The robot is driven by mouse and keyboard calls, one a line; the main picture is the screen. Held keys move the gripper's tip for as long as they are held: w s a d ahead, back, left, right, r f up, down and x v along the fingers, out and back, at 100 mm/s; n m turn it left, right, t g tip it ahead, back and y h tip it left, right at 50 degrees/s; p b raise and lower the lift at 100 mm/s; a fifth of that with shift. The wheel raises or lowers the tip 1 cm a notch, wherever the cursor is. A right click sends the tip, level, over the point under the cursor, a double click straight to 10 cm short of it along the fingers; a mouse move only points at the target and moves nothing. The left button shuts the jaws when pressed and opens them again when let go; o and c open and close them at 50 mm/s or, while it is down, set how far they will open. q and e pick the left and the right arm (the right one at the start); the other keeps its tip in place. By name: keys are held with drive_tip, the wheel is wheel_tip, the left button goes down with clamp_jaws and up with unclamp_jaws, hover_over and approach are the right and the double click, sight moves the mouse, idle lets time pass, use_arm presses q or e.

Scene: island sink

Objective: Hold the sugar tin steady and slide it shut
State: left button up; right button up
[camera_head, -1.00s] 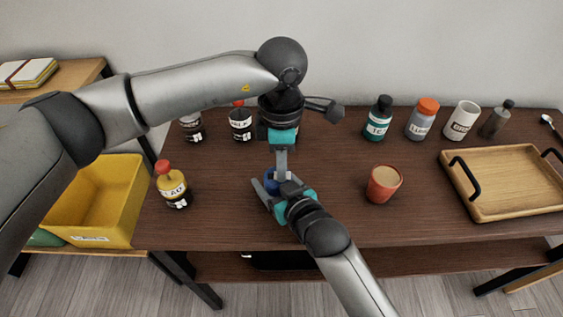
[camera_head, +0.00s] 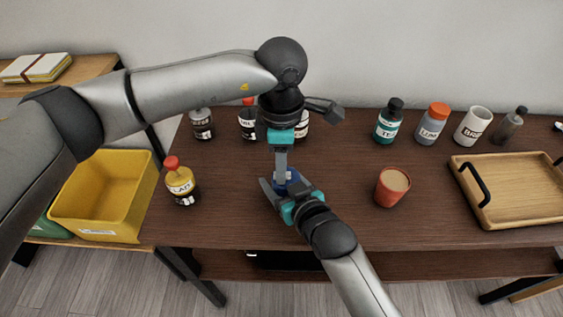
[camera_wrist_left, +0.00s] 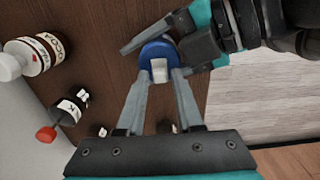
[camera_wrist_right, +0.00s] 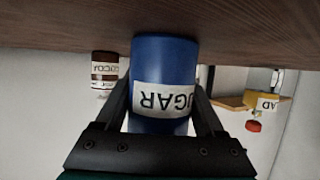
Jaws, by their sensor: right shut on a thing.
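The sugar tin (camera_wrist_right: 165,80) is a blue cylinder with a white label, upside down in the right wrist view. It stands on the dark table, also showing in the head view (camera_head: 289,177). My right gripper (camera_head: 277,186) is shut on its sides. In the left wrist view the round blue top (camera_wrist_left: 158,50) has a small white block (camera_wrist_left: 159,71) on it. My left gripper (camera_wrist_left: 163,74) points down over the top, its fingers apart on either side of that block, with a small gap on the right. Whether they touch it is unclear.
A yellow-filled bottle (camera_head: 182,183) stands left of the tin, a terracotta cup (camera_head: 391,188) right. A wooden tray (camera_head: 515,185) lies at right, and a yellow bin (camera_head: 100,200) is beyond the left edge.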

use_arm(q)
wheel_tip(320, 180, up, 12)
idle(0.5)
use_arm(e)
drive_tip(key=o, duration=1.5)
drive_tip(key=shift+c, duration=0.2)
drive_tip(key=shift+s, duration=0.1)
